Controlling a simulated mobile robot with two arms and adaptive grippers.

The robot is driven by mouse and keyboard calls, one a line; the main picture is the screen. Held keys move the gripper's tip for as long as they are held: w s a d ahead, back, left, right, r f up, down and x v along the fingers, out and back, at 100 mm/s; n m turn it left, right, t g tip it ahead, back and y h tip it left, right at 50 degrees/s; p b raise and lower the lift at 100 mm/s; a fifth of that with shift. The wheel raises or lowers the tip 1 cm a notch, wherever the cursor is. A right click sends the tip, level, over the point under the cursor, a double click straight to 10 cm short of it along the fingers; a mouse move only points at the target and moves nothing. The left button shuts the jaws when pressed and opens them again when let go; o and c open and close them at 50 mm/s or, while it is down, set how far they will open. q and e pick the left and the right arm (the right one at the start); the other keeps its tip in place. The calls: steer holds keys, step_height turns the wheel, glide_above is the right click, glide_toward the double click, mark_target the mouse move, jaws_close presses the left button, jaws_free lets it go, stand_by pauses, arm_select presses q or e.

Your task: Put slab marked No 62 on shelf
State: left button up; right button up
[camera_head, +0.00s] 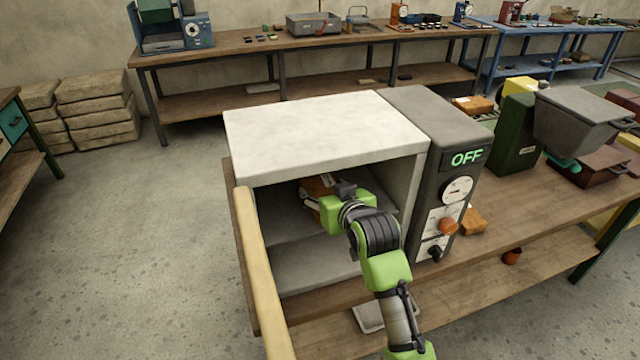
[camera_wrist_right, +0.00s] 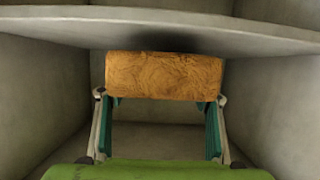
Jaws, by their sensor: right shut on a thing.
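An orange-brown slab (camera_head: 317,187) is inside the open grey-white oven-like box (camera_head: 320,130). My right gripper (camera_head: 322,198) reaches in through the front and is shut on it. In the right wrist view the slab (camera_wrist_right: 163,76) lies crosswise between the two fingers (camera_wrist_right: 160,105). No marking on it is readable. A grey shelf plate (camera_wrist_right: 160,25) crosses the picture above the slab there; I cannot tell whether they touch. In the head view my forearm hides part of the interior. My left gripper is not in view.
A long cream bar (camera_head: 262,270), perhaps the open door's edge, stands at the box's left front. The control panel (camera_head: 450,200) at right reads OFF. Another orange-brown piece (camera_head: 473,220) lies on the wooden bench (camera_head: 530,220) beside it. Box walls are close around the gripper.

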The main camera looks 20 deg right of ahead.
mark_target(320, 187)
steer(key=shift+w+r, duration=0.25)
steer(key=shift+w, duration=0.2)
steer(key=w+p, duration=0.1)
steer(key=w, duration=0.1)
steer(key=shift+w, duration=0.3)
steer(key=shift+a+f, duration=0.1)
steer(key=shift+f, duration=0.8)
steer(key=shift+s, duration=0.1)
steer(key=o, duration=1.4)
steer(key=shift+f, duration=0.1)
steer(key=shift+o, duration=0.2)
steer(key=shift+s, duration=0.1)
steer(key=b+v, duration=0.1)
steer(key=v, duration=1.1)
